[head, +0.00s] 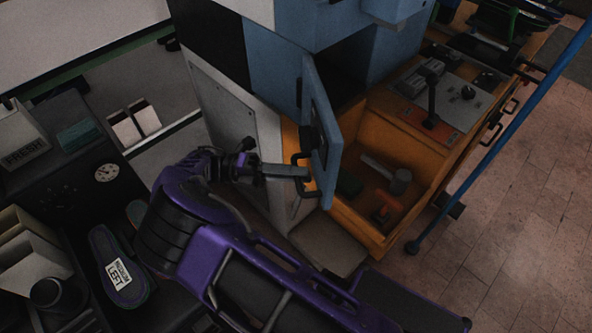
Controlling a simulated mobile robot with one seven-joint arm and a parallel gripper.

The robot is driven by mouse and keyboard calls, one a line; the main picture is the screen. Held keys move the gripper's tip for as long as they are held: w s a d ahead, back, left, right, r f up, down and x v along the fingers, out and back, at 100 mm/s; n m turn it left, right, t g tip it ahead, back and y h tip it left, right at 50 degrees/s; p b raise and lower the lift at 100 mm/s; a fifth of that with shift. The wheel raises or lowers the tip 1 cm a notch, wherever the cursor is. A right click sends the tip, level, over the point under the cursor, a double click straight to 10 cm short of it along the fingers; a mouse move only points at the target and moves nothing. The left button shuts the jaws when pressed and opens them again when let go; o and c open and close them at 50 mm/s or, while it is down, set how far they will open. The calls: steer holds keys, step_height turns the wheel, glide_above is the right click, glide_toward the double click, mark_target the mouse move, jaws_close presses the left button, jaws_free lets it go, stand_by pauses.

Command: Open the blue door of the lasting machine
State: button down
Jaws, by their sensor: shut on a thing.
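The lasting machine (405,45) stands at the upper middle of the head view, with a blue upper body and an orange lower part. Its blue door (322,125) stands swung out from the body, with a dark opening beside it. A black handle (297,160) sits on the door's lower left side. My gripper (303,173), at the end of the purple arm, is shut on the door handle. The fingers partly hide the handle's lower part.
An orange compartment (430,200) right of the door holds a mallet (400,178) and small items. A control panel (445,95) with levers is behind it. A blue rail (500,133) runs along the right. A dark bench (60,185) with an insole (112,258) is at left.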

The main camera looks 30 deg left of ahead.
stand_by(0.3)
steer(key=c, duration=0.8)
jaws_free()
steer(key=shift+c, duration=0.2)
steer(key=shift+a, duration=0.15)
